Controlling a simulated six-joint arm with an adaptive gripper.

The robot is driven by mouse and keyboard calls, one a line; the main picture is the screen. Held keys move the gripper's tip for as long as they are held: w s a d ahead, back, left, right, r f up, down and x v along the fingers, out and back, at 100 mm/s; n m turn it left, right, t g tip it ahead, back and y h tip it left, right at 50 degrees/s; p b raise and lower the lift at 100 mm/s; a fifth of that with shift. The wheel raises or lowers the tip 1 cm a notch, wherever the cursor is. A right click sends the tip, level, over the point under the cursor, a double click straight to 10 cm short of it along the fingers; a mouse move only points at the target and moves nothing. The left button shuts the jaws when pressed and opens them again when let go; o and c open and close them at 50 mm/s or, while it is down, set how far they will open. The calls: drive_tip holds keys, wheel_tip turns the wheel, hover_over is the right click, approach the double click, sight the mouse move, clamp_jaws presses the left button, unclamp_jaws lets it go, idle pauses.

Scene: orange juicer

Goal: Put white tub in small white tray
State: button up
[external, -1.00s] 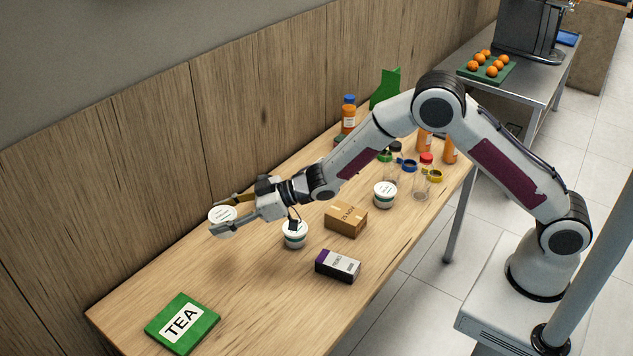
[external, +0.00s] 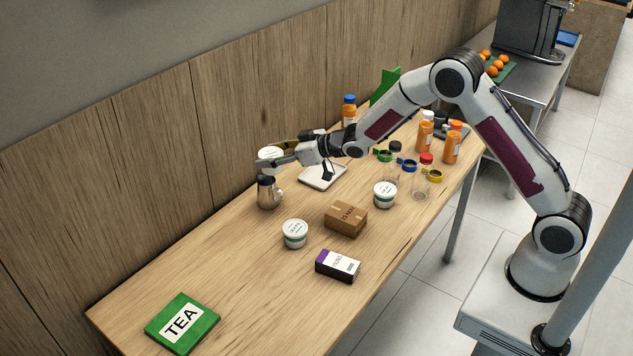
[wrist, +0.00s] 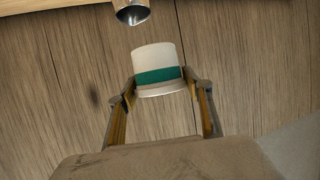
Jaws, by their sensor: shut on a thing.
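My gripper (external: 277,153) is shut on a white tub (external: 268,154) and holds it in the air near the wooden wall panel. The tub, white with a green band, shows between the fingers in the wrist view (wrist: 157,67). The small white tray (external: 320,178) lies on the table below and to the right of my gripper, partly hidden by my wrist. Two similar white tubs stand on the table: one near the middle (external: 295,234) and one farther right (external: 384,195).
A metal pitcher (external: 267,193) stands just below the held tub and also shows in the wrist view (wrist: 131,13). A cardboard box (external: 346,219), a dark carton (external: 338,266) and several bottles (external: 425,133) occupy the table's middle and right. A green tea box (external: 182,322) lies at the front left.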

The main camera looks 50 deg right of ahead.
drive_tip(key=s+d+m+h, duration=0.2)
drive_tip(key=d+m+h, duration=0.15)
drive_tip(key=d, duration=1.65)
hover_over(318, 179)
drive_tip(key=shift+t+h, duration=0.25)
drive_tip(key=shift+t, duration=0.05)
drive_tip(key=shift+f, duration=2.5)
drive_tip(key=shift+f, duration=0.1)
drive_tip(key=shift+f, duration=3)
drive_tip(key=shift+f, duration=1.9)
drive_tip(key=shift+f, duration=0.1)
drive_tip(key=o, duration=1.2)
